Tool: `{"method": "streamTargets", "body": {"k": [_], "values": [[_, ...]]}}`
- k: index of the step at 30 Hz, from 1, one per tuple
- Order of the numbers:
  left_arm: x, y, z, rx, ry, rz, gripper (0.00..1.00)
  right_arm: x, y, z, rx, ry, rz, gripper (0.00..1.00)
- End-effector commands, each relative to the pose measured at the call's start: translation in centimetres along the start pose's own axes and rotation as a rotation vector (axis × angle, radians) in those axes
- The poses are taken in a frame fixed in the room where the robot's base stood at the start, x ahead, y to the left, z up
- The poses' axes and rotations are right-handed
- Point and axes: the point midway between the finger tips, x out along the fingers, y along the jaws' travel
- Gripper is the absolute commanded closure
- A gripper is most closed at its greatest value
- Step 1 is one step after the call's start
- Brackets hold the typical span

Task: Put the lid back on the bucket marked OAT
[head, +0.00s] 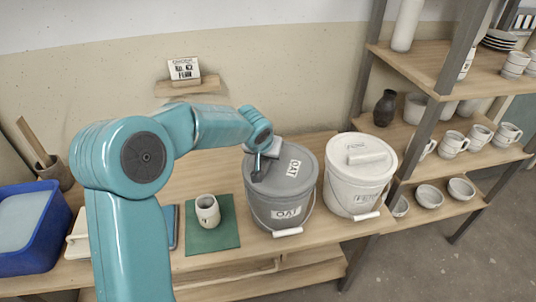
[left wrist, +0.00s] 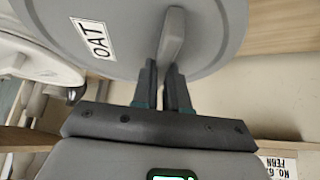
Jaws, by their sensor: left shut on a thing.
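The grey bucket marked OAT (head: 285,212) stands upright on the wooden bench in the head view, its wire handle hanging at the front. The grey lid (head: 301,160), also labelled OAT, lies over the bucket's mouth; I cannot tell whether it is fully seated. In the left wrist view the lid (left wrist: 60,12) fills the top, with its raised grip (left wrist: 172,38) between my fingers. My left gripper (head: 258,171) is shut on that grip; it also shows in the left wrist view (left wrist: 163,88). My right gripper is not in view.
A white lidded bucket (head: 352,198) stands close to the right. A cup (head: 207,211) stands on a green mat (head: 222,238) to the left. A blue tub (head: 38,252) is far left. Shelves with pottery (head: 440,85) rise at the right.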

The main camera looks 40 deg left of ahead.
Motion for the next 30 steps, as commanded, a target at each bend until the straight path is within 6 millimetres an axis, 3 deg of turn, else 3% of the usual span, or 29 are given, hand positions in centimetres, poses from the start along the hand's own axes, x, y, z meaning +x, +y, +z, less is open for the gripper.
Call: {"method": "streamTargets", "body": {"k": [28,29,30], "values": [[0.22,0.01,0.12,0.0,0.001,0.0,1.0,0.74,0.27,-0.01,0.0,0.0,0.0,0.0],[0.22,0.01,0.12,0.0,0.001,0.0,0.77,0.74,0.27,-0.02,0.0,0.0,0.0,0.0],[0.22,0.0,0.12,0.0,0.001,0.0,0.64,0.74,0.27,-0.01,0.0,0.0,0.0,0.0]]}}
